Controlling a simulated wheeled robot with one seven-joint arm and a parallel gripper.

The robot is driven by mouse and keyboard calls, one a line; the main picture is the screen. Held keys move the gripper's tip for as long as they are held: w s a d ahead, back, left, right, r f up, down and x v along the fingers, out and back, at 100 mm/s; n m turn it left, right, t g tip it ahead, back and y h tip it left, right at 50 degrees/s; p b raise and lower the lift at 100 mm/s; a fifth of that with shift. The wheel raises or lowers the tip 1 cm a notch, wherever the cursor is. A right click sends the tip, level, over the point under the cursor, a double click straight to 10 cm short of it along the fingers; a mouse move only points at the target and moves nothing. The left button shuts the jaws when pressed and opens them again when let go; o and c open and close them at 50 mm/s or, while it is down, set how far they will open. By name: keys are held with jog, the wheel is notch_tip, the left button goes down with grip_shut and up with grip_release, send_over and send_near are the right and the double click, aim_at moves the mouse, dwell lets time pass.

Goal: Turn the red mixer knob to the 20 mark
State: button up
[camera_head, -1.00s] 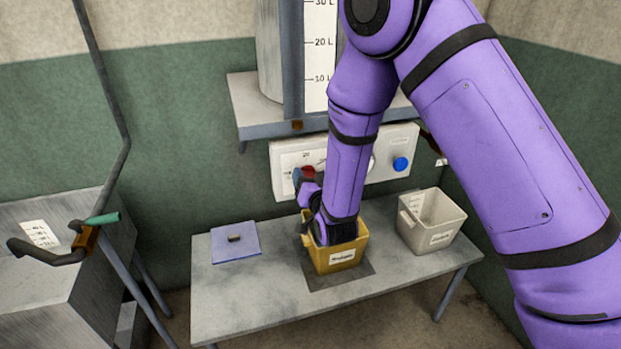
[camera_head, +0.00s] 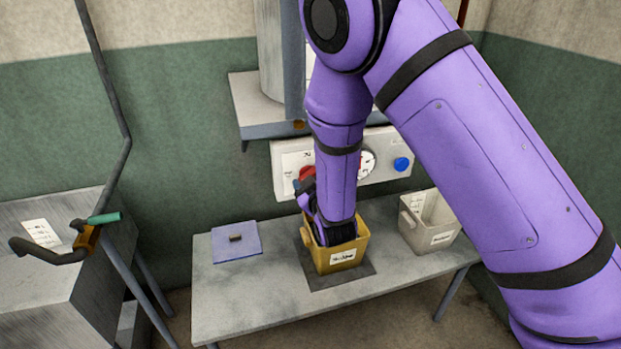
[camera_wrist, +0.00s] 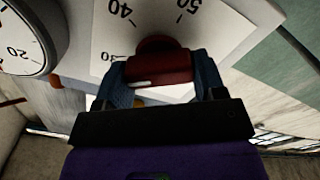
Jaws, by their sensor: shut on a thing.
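The red mixer knob (camera_head: 306,173) is on the left part of the white wall panel, mostly behind my gripper (camera_head: 309,187). In the wrist view the red knob (camera_wrist: 158,66) sits between the blue fingers of my gripper (camera_wrist: 160,78), which is shut on it. The white dial plate (camera_wrist: 222,28) around the knob shows the marks 30, 40 and 50. Its 20 mark and the knob's pointer cannot be made out.
A round gauge (camera_wrist: 18,45) lies beside the dial, with its own 20. A blue button (camera_head: 401,164) is on the panel's right. Below, a yellow bin (camera_head: 342,258) and a pale bin (camera_head: 432,236) stand on the metal table (camera_head: 230,305). A blue pad (camera_head: 226,253) lies left.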

jog(key=n, duration=0.5)
jog(key=shift+a+f+n, duration=0.1)
jog(key=shift+n, duration=0.2)
jog(key=n, duration=0.5)
jog(key=shift+s+f, duration=0.1)
dwell(0.3)
jog(key=o, duration=0.9)
jog(key=v, duration=1)
jog(key=shift+s, duration=0.4)
